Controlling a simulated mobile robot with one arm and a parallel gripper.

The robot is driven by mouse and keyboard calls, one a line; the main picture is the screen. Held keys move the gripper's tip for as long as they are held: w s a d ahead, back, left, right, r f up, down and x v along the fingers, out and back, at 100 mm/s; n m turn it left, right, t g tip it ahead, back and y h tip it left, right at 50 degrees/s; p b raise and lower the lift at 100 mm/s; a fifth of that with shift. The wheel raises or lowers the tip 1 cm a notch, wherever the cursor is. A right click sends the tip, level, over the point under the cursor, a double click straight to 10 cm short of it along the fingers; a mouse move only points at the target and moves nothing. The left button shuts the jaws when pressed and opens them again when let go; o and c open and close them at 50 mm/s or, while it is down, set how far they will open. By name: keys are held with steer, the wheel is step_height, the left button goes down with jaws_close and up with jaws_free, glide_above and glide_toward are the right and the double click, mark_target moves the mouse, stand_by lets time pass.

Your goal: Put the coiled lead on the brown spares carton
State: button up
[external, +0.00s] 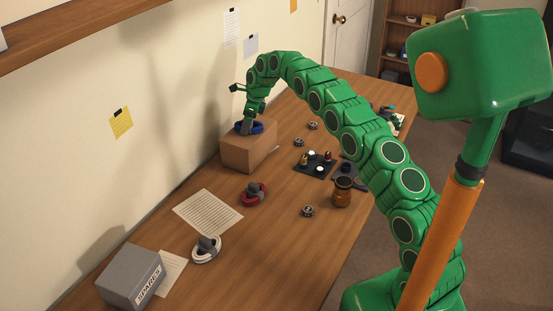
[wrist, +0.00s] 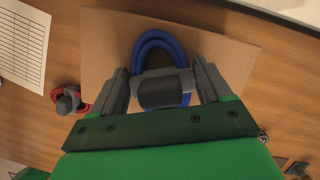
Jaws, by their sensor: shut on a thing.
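The coiled lead is a blue coil with a dark grey block, and it shows in the wrist view (wrist: 160,43) and the external view (external: 257,127). My gripper (external: 248,124) is shut on its grey block (wrist: 162,90), with a finger at each side. The brown carton (external: 246,155) stands on the bench by the wall; its top also fills much of the wrist view (wrist: 105,40). The coil is at the top of the carton, over its surface. I cannot tell whether it rests on it or hangs just above.
A red coil (external: 253,194) and a white coil (external: 206,249) lie on the bench. A grey box marked SPARES (external: 131,277) stands at the front left. A paper sheet (external: 208,211), a brown jar (external: 342,193) and a dark tray (external: 314,166) with small parts are nearby.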

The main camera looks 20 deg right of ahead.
mark_target(255, 125)
steer(key=o, duration=1.1)
steer(key=shift+c, duration=0.2)
steer(key=shift+r, duration=0.1)
steer(key=v, duration=1.1)
steer(key=s+d+r+n, duration=0.6)
steer(key=s+d+r, duration=0.15)
steer(key=s, duration=0.35)
steer(key=s+d+r+n+g+h, duration=0.1)
steer(key=s+d+n, duration=0.3)
steer(key=s, duration=0.7)
steer(key=s+d+n+h, duration=0.1)
steer(key=s+d+n, duration=0.3)
steer(key=s, duration=0.7)
steer(key=s+d+r+n+g, duration=0.1)
steer(key=s+d+n, duration=0.3)
steer(key=s, duration=0.7)
steer(key=s+d+f+n, duration=0.2)
steer(key=s+f, duration=0.1)
steer(key=s, duration=0.7)
steer(key=s+d+f+n+g+h, duration=0.1)
steer(key=s+d+f+n, duration=0.1)
steer(key=s, duration=0.7)
steer(key=shift+s+d+f+n, duration=0.3)
steer(key=shift+s+d+f, duration=0.1)
steer(key=shift+d+f, duration=0.25)
